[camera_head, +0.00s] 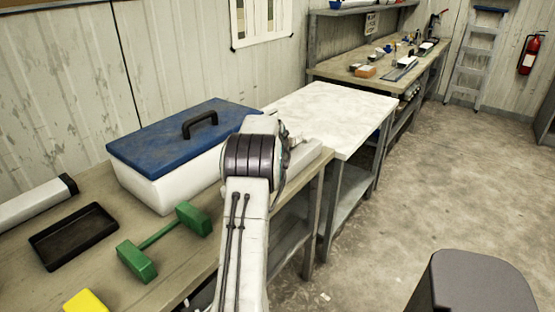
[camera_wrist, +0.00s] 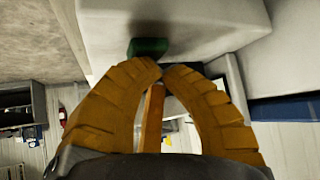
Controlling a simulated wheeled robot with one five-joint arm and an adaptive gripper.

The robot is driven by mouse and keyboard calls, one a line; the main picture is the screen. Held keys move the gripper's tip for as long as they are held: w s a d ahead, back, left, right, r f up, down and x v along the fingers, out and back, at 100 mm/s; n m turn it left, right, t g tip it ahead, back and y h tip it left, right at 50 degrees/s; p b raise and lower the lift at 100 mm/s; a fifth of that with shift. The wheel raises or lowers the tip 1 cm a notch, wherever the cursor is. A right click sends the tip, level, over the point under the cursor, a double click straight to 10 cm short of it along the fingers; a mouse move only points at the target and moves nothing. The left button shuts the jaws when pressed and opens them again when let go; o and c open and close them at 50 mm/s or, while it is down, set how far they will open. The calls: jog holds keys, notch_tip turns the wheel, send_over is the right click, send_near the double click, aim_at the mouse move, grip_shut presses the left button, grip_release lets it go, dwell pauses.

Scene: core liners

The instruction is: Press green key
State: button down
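A small dark green key (camera_wrist: 147,47) sits on a pale grey-white surface (camera_wrist: 105,25) near the top of the wrist view. My gripper (camera_wrist: 161,67) has its two orange-brown fingers curved together, their tips close to or touching each other. The fingertips are just below the key in the picture, slightly to its right; I cannot tell whether they touch it. In the head view my arm hides the gripper's fingers and I cannot make out the key. No object shows clearly held between the fingertips.
A blue-lidded white cooler (camera_head: 163,184) stands on the bench left of my arm. A green dumbbell-shaped object (camera_head: 160,238), a black tray (camera_head: 74,236) and a yellow block (camera_head: 86,301) lie nearer. A white-topped table (camera_head: 345,115) stands beyond. Open floor (camera_head: 440,190) lies right.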

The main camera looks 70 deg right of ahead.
jog(key=shift+r+p, duration=0.7)
jog(key=shift+r, duration=0.2)
jog(key=shift+r, duration=0.15)
jog(key=shift+r+p, duration=1.8)
jog(key=shift+r, duration=0.6)
